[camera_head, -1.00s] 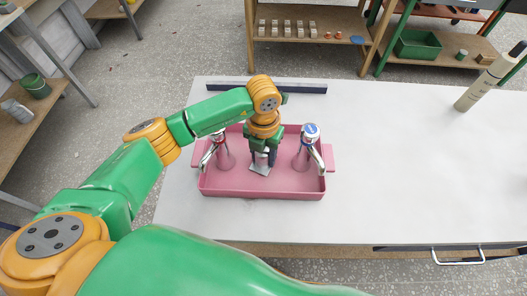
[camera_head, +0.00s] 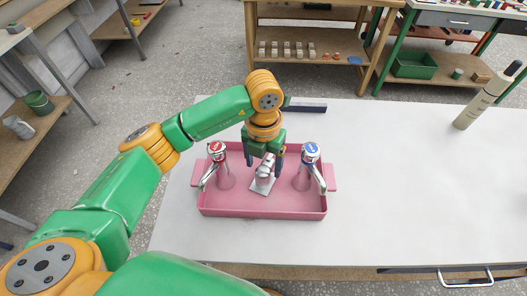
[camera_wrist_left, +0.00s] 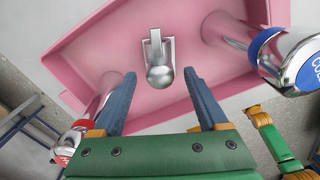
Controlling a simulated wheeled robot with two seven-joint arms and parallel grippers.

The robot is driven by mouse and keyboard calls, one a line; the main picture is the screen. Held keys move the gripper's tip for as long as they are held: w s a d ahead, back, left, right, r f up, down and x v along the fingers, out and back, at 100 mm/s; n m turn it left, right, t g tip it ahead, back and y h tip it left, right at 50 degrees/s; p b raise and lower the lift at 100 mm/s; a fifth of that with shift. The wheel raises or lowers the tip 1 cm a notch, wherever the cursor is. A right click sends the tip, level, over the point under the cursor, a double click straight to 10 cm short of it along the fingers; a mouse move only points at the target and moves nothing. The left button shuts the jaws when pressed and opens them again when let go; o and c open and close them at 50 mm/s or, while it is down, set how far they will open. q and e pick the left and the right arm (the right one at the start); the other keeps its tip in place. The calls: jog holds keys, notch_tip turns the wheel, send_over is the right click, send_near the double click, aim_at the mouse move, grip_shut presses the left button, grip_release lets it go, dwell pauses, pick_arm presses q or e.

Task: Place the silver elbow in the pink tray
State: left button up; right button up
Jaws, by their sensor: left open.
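The pink tray (camera_head: 240,211) lies on the white table. The silver elbow (camera_head: 263,181) is inside the tray, on its floor, between two taps; it also shows in the left wrist view (camera_wrist_left: 160,74). My left gripper (camera_head: 264,160) is above the tray, just over the elbow. In the left wrist view its blue fingers (camera_wrist_left: 157,92) are apart, with the elbow beyond their tips and nothing between them. My right gripper is not in view.
A red-capped tap (camera_head: 220,165) stands in the tray's left part and a blue-capped tap (camera_head: 307,168) in its right part, close beside my gripper. A beige bottle (camera_head: 480,108) stands far right. The table between is clear.

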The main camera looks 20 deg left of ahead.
aim_at(264, 168)
pick_arm(q)
notch_tip(264, 168, up, 6)
jog(key=shift+r, duration=0.55)
